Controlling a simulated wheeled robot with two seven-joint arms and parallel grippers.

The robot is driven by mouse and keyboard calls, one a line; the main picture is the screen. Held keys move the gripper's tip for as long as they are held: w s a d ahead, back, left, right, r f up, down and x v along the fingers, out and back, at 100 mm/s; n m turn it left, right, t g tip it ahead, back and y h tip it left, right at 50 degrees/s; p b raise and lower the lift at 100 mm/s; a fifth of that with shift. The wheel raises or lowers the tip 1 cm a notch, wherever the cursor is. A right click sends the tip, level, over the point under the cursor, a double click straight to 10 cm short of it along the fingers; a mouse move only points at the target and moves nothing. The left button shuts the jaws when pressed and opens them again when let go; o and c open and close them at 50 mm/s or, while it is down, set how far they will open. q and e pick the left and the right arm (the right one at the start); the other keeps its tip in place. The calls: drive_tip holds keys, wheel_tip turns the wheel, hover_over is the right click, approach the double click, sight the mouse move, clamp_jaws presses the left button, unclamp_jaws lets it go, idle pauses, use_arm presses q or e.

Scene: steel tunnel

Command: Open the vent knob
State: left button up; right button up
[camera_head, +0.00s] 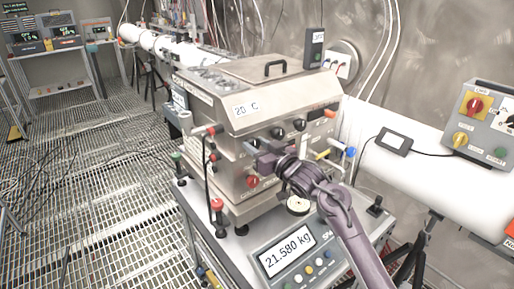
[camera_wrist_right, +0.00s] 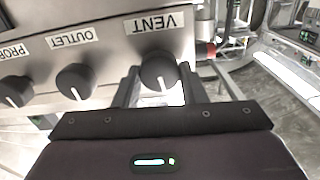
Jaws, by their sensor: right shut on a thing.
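The vent knob (camera_wrist_right: 158,70) is a black round knob with a white pointer line, below an upside-down VENT label on the steel panel in the right wrist view. My right gripper (camera_wrist_right: 159,88) has its two grey fingers on either side of the knob and is shut on it. The pointer line points down towards my gripper's palm, leaning slightly right. In the head view my right gripper (camera_head: 258,152) is at the front face of the steel machine (camera_head: 240,106), and it largely hides the vent knob. My left gripper is not in view.
The outlet knob (camera_wrist_right: 75,80) and the probe knob (camera_wrist_right: 15,91) are beside the vent knob. A red knob (camera_head: 252,181) is below my right gripper in the head view. A scale display (camera_head: 286,254) stands in front of the machine. Grated floor at left is open.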

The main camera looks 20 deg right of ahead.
drive_tip(key=n+b, duration=0.1)
drive_tip(key=n, duration=0.2)
drive_tip(key=shift+f+n+b, duration=0.15)
drive_tip(key=shift+n+b, duration=0.15)
drive_tip(key=shift+b, duration=0.1)
drive_tip(key=n+b, duration=0.2)
drive_tip(key=n, duration=0.1)
drive_tip(key=shift+a+n, duration=0.1)
drive_tip(key=shift+n, duration=0.2)
use_arm(q)
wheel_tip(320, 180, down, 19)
drive_tip(key=b, duration=1.5)
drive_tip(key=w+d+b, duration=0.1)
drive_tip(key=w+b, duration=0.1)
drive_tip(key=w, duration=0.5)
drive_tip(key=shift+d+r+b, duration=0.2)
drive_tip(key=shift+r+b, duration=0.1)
drive_tip(key=shift+b, duration=0.05)
use_arm(e)
drive_tip(key=shift+f+n, duration=0.2)
drive_tip(key=shift+n, duration=5.75)
drive_tip(key=shift+f+n, duration=0.15)
drive_tip(key=shift+n, duration=5.8)
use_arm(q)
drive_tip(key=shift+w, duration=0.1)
use_arm(e)
drive_tip(key=o, duration=1)
drive_tip(key=shift+r, duration=0.1)
drive_tip(key=shift+s, duration=0.1)
